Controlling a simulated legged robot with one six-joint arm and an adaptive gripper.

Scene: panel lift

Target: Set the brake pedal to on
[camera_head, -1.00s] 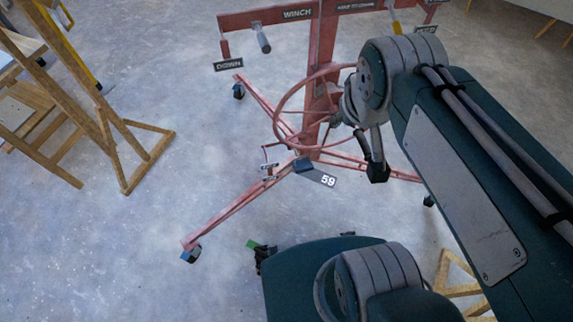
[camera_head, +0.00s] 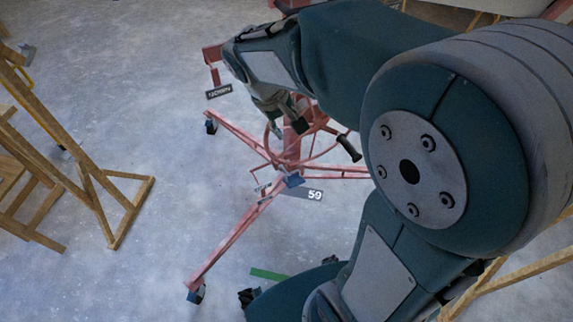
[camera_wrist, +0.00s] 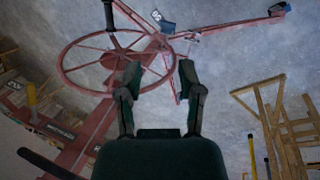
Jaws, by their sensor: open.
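The red panel lift stands on the floor with its handwheel (camera_head: 325,143) and splayed legs. A small blue pedal-like block (camera_head: 291,181) sits low at the base next to a plate marked 59 (camera_head: 313,195). It also shows in the wrist view (camera_wrist: 168,27). A small red lever with a label (camera_head: 262,188) is just left of it; its writing is unreadable, and I cannot tell which is the brake pedal or its setting. My gripper (camera_head: 288,128) is above the base, near the handwheel. In the wrist view my gripper (camera_wrist: 159,78) is open and empty, its fingers overlapping the wheel's lower rim.
A dark handle (camera_head: 348,149) sticks out from the handwheel. A red leg (camera_head: 235,240) reaches to the front left and ends in a caster. A wooden frame (camera_head: 125,205) stands at the left. Open floor lies between them. My arm hides the lift's upper right.

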